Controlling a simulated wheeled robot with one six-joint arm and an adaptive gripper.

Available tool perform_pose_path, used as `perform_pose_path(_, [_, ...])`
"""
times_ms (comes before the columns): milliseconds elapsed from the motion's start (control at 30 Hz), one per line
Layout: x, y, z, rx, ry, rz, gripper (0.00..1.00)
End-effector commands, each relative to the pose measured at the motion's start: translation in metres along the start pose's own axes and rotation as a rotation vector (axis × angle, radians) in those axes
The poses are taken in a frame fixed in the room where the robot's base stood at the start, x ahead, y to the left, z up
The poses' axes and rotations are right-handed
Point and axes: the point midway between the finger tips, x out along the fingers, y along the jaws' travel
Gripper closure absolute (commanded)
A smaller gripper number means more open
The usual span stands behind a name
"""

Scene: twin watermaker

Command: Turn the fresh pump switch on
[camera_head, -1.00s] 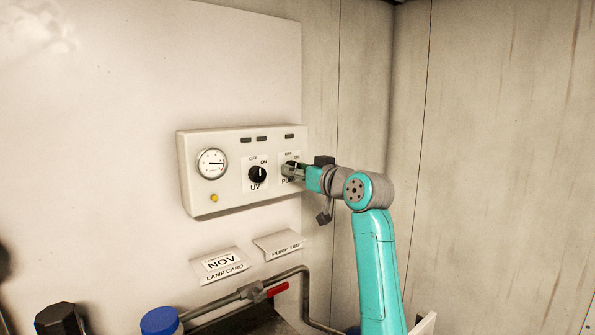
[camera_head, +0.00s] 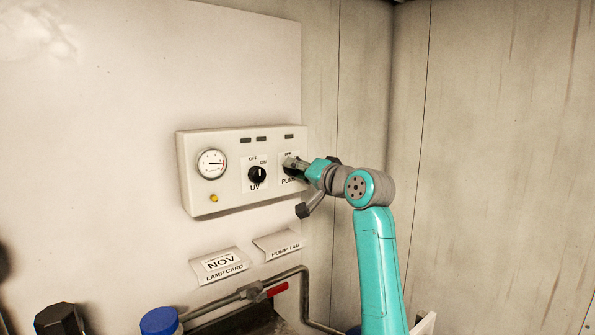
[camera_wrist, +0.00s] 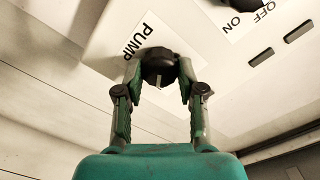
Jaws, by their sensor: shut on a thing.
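The pump switch is a black rotary knob on the right of the white control panel. In the wrist view the pump knob (camera_wrist: 158,66) sits between the two fingers of my gripper (camera_wrist: 159,72), beside the PUMP lettering. A pale pointer line shows on the knob. In the head view my gripper (camera_head: 292,163) reaches the pump knob (camera_head: 289,170) from the right and covers part of it. My gripper is shut on the knob. The pump's OFF and ON marks are mostly hidden, so I cannot tell which one the knob points to.
The panel (camera_head: 228,198) also carries a round gauge (camera_head: 212,163), a yellow button (camera_head: 214,198) and the black UV knob (camera_head: 257,174), close to the left of my gripper. Below are two cards, a pipe with a red handle (camera_head: 277,289) and a blue cap (camera_head: 160,321).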

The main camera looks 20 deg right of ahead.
Motion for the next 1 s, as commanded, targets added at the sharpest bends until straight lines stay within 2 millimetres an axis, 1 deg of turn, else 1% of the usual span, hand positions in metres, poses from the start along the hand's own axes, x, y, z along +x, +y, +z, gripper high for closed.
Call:
perform_pose_path(300, [0.0003,0.001,0.0008,0.07,-0.004,0.002,0.96])
perform_pose_path(700, [0.0002,0.0011,0.0006,0.074,-0.004,0.001,0.96])
perform_pose_path(733, [0.0002,0.0011,0.0005,0.074,-0.004,0.001,0.54])
perform_pose_path(767, [0.0002,0.0011,0.0005,0.074,-0.004,0.001,0.47])
perform_pose_path(800, [0.0002,0.001,0.0004,0.074,-0.003,0.001,0.37])
perform_pose_path(1000, [0.0001,0.0006,0.0001,0.073,-0.003,0.001,0.36])
